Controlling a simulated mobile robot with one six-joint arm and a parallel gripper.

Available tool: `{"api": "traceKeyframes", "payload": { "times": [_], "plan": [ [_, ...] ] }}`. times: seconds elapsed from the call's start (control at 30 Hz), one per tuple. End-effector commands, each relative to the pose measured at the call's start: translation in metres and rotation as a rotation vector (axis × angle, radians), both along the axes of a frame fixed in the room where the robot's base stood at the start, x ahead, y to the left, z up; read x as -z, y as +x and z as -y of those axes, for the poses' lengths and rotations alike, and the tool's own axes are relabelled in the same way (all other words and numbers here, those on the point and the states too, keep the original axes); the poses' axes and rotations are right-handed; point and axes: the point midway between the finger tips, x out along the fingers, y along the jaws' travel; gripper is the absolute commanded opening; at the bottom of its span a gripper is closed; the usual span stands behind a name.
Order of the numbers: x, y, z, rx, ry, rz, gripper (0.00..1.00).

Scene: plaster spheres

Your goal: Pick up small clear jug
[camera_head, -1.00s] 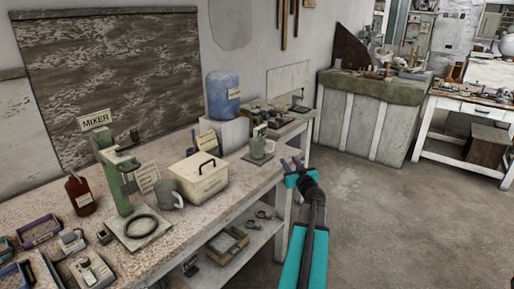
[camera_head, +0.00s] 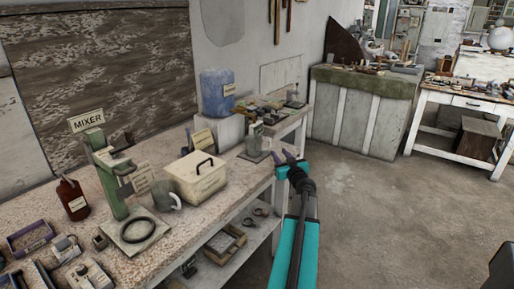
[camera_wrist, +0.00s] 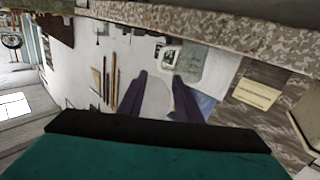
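A small clear jug (camera_head: 254,141) stands upright on a grey mat near the front edge of the long bench. In the wrist view, turned nearly upside down, a pale jug-like shape (camera_wrist: 170,56) shows beside a grey panel, beyond the fingertips. My gripper (camera_head: 287,157) is just off the bench edge, right of the jug and apart from it. Its two dark fingers (camera_wrist: 160,78) are spread with nothing between them.
A cream lidded box (camera_head: 196,178), a grey mug (camera_head: 165,195) and a green mixer stand (camera_head: 110,180) are left of the jug. A blue water bottle (camera_head: 217,92) stands behind it. A shelf with trays is below the bench. Open floor (camera_head: 370,215) lies to the right.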

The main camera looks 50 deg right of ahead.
Motion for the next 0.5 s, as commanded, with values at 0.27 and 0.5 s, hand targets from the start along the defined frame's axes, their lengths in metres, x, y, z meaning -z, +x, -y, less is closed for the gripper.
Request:
{"api": "traceKeyframes", "payload": {
  "times": [0.27,0.5],
  "plan": [
    [0.000,0.022,0.019,0.000,0.000,0.000,0.32],
    [0.000,0.041,0.033,0.000,0.000,0.000,0.32]
  ]
}}
